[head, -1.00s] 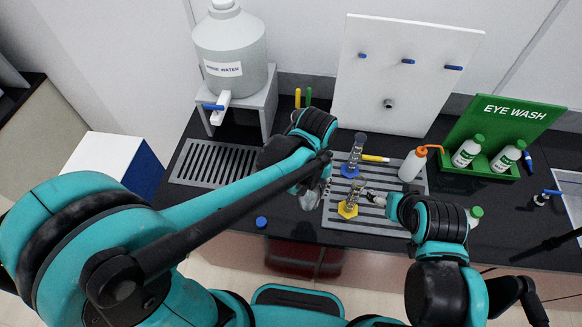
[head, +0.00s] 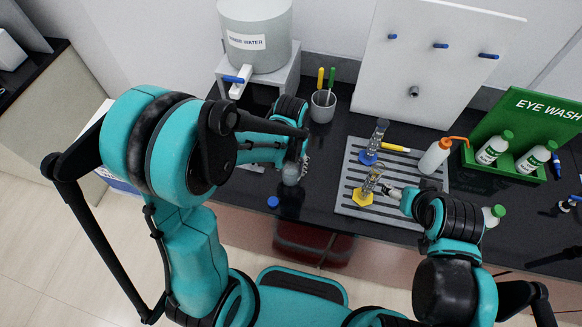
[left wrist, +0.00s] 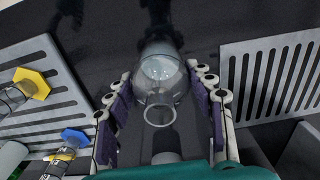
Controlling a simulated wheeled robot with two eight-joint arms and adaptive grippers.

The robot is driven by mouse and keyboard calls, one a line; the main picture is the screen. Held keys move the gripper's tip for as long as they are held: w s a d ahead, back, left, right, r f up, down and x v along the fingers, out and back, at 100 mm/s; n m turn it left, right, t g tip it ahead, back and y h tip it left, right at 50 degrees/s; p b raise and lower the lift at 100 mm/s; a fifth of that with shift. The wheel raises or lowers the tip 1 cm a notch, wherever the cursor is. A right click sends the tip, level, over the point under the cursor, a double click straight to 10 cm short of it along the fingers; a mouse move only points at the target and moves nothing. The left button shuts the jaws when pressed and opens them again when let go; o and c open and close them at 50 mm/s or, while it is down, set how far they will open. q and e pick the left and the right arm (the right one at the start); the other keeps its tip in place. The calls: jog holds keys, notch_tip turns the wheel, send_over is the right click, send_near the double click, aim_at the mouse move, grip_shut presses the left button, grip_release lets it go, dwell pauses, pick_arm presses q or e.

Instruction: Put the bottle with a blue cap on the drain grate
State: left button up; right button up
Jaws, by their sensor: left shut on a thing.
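My left gripper (head: 295,168) is shut on a clear rounded glass vessel (head: 290,174) above the dark counter. In the left wrist view the open-mouthed vessel (left wrist: 160,85) sits between the purple-padded fingers (left wrist: 162,115), with no cap visible on it. A small blue cap (head: 272,202) lies on the counter near the front edge; no bottle shows under it. One drain grate (head: 345,205) is right of the vessel; another (left wrist: 270,80) shows in the left wrist view, largely hidden by my arm in the head view. My right gripper (head: 393,192) is beside a yellow-based cylinder (head: 368,185); its jaws are unclear.
A pen cup (head: 322,106) is behind. The green eye wash stand (head: 530,125) is at right, a large water jug (head: 256,35) at back left.

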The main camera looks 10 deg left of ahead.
pick_arm(q)
jog(key=shift+f, duration=0.2)
jog(key=shift+f, duration=0.15)
jog(key=o, duration=1.3)
